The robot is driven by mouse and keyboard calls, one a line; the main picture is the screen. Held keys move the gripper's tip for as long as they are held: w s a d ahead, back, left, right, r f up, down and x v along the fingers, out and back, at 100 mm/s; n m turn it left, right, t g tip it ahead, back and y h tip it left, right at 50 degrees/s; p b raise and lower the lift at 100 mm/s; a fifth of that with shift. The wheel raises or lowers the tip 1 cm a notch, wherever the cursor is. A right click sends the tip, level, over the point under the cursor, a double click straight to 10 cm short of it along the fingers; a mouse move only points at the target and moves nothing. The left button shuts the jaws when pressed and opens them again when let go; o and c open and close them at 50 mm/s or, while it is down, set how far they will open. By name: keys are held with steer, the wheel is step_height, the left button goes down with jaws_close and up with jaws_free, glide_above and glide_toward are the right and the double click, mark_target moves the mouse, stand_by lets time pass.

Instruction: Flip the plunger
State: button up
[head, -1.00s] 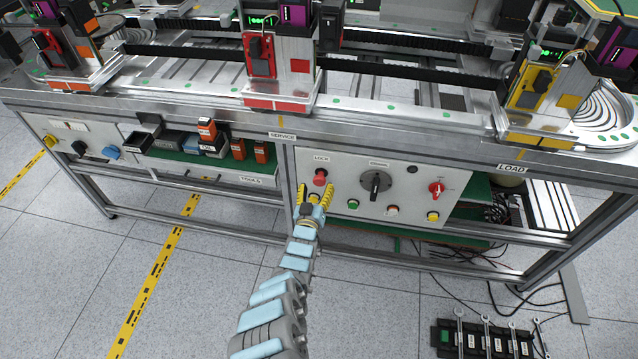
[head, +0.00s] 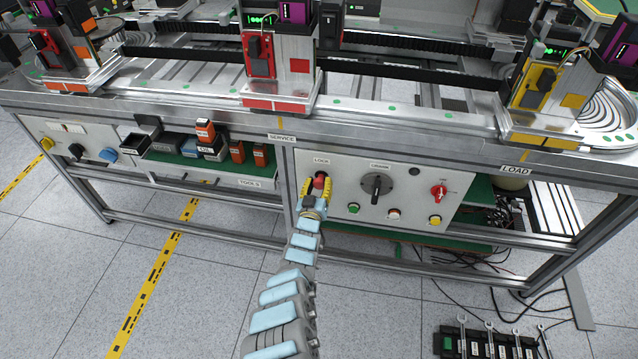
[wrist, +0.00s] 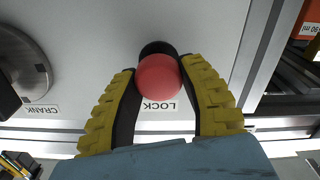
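The plunger is a round red knob (head: 319,182) under the LOCK label on the grey panel (head: 345,180). In the wrist view, the red knob (wrist: 158,76) stands out from the panel, with a black part (wrist: 158,47) showing behind it. My gripper (head: 317,188) reaches it from the front and below. Its two yellow-ridged fingers (wrist: 158,78) close in on both sides of the knob and appear to touch it. The knob's far side is hidden.
Right of the plunger are a CRANK dial (head: 377,186), a red rotary switch (head: 439,191), and green (head: 354,208), white-red (head: 394,214) and yellow (head: 435,219) buttons. An open tool shelf (head: 180,160) lies left.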

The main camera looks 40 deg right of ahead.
mark_target(318, 185)
jaws_close()
steer(key=shift+s+a+r+p, duration=0.25)
steer(key=shift+a+p, duration=0.15)
steer(key=shift+p, duration=0.45)
steer(key=shift+p+v, duration=1.05)
steer(key=shift+f, duration=0.15)
steer(key=o, duration=1.2)
jaws_free()
steer(key=shift+s, duration=0.1)
steer(key=shift+c, duration=0.2)
steer(key=shift+a, duration=0.1)
